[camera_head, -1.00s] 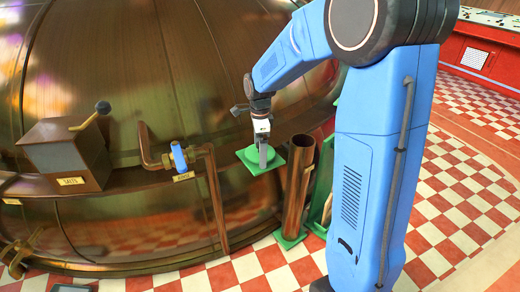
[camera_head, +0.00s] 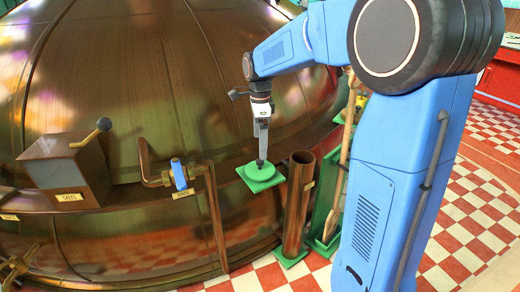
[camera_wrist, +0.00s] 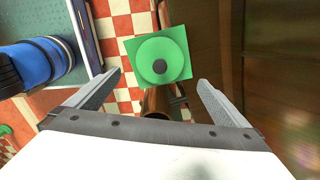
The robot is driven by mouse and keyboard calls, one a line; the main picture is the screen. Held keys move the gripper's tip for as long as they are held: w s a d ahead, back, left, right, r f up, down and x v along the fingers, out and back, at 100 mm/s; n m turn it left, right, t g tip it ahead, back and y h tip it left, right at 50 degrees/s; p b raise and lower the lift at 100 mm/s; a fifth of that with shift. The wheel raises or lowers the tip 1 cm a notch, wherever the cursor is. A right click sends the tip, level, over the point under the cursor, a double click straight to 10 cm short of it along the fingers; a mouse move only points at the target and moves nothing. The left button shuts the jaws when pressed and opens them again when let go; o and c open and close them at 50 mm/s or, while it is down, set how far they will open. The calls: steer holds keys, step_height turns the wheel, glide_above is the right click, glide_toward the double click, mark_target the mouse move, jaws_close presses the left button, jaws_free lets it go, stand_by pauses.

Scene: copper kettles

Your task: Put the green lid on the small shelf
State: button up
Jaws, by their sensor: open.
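The green lid (camera_head: 262,174) is a round disc with a dark knob on top. It lies flat on a green square plate, the small shelf (camera_head: 278,180), beside the big copper kettle. My gripper (camera_head: 262,153) points down just above the lid's knob in the head view. In the wrist view, the lid (camera_wrist: 175,48) lies on the square shelf (camera_wrist: 184,74), ahead of my open, empty gripper (camera_wrist: 160,85). The fingers are apart from the lid, and nothing is between them.
An upright copper tube (camera_head: 297,205) stands right of the shelf on a green base. The kettle's wall (camera_head: 130,100) rises behind, with a lever box (camera_head: 70,170) and a blue-handled valve (camera_head: 179,174) at left. Checkered floor (camera_head: 470,215) lies open at right.

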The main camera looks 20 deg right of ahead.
steer(key=s+d+n+t, duration=0.1)
steer(key=s+n+t, duration=0.3)
steer(key=s+n, duration=1.6)
steer(key=s, duration=1.2)
steer(key=shift+s+f+t, duration=0.2)
steer(key=shift+s+t, duration=0.15)
steer(key=shift+t, duration=0.05)
steer(key=shift+c, duration=0.3)
